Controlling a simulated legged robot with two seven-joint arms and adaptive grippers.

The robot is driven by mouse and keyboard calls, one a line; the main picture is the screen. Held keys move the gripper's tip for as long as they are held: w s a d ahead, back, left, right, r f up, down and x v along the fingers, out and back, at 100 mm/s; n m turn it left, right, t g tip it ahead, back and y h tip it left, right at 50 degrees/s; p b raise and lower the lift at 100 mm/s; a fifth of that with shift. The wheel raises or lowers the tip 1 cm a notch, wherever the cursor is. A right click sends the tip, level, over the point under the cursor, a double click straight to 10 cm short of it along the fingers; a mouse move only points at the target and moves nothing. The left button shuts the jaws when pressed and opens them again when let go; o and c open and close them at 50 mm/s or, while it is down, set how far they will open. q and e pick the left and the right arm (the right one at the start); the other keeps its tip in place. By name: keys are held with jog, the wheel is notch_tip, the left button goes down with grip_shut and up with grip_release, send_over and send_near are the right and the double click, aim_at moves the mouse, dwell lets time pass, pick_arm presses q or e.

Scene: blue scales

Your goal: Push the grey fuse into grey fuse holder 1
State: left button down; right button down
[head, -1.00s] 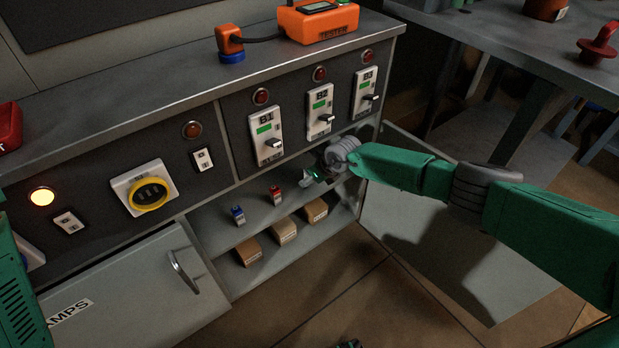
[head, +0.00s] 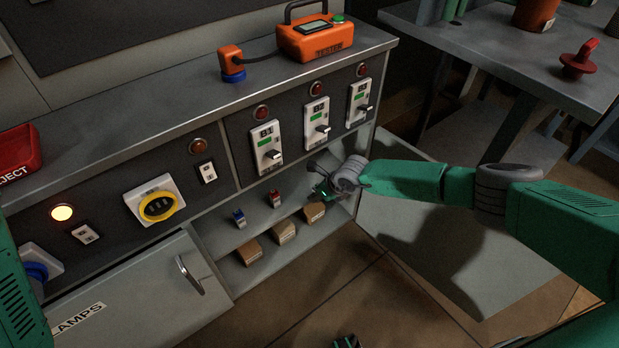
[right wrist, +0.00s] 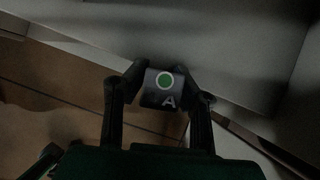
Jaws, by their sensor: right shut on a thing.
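My right gripper (head: 324,188) is in front of the right end of the open shelf compartment, below the breaker row. In the right wrist view its two fingers (right wrist: 163,84) are shut on a dark grey block with a green dot and the letter A, the grey fuse (right wrist: 163,96). In the head view the fuse is too small and dark to make out at the gripper. I cannot identify grey fuse holder 1 in either view. Only a green part of my own body shows at the left edge; my left gripper is not recognisable.
The shelf (head: 222,244) carries a blue item (head: 239,219), a red item (head: 274,198) and small brown boxes (head: 284,232). Breakers B1 (head: 267,147), B2 (head: 316,123) and B3 (head: 359,102) are above. An orange tester (head: 318,43) sits on top. An open door panel (head: 425,240) stands right.

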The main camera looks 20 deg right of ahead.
jog(key=s+d+p, duration=0.2)
jog(key=s+p, duration=0.3)
jog(key=s, duration=0.6)
jog(key=shift+s+d, duration=0.3)
jog(key=shift+s, duration=0.05)
